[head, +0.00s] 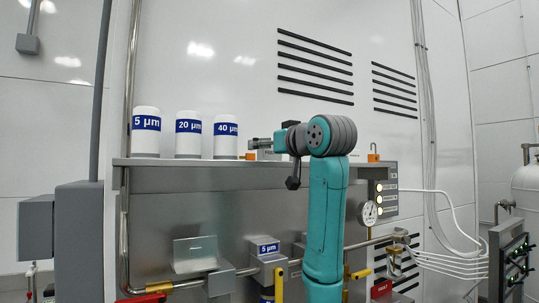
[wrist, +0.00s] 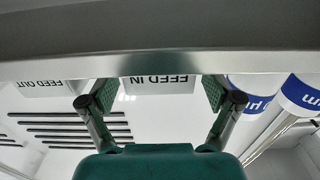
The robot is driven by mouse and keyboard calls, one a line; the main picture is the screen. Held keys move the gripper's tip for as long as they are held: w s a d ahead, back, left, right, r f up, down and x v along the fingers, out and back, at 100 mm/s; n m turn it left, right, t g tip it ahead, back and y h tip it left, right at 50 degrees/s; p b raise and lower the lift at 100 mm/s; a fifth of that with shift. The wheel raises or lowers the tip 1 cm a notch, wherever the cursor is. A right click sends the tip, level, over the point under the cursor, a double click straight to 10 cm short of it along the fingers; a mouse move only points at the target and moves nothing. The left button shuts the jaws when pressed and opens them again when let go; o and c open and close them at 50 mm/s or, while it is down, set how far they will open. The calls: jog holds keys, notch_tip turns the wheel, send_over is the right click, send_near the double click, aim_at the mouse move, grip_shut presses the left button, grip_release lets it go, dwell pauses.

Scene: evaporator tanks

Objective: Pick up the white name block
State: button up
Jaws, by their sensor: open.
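In the wrist view, which is upside down, a white name block reading "FEED IN" (wrist: 158,85) shows between the two fingers of my gripper (wrist: 160,96). The fingers are spread apart, and I cannot tell whether either pad touches the block. A second white block reading "FEED OUT" (wrist: 43,87) shows to the left, outside the fingers. In the head view my gripper (head: 256,145) points left just above the steel shelf, right of the 40 µm canister. I cannot make out the white blocks there, as the arm covers that part of the shelf.
White canisters with blue bands, 5 µm (head: 146,140), 20 µm (head: 188,143) and 40 µm (head: 226,145), stand on the shelf (head: 190,162) left of my gripper. An orange padlock-like item (head: 373,157) is at the right end. Pipes and a gauge (head: 369,213) are below.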

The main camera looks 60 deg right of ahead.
jog(key=c, duration=1.3)
jog(key=shift+o, duration=0.2)
notch_tip(320, 180, up, 10)
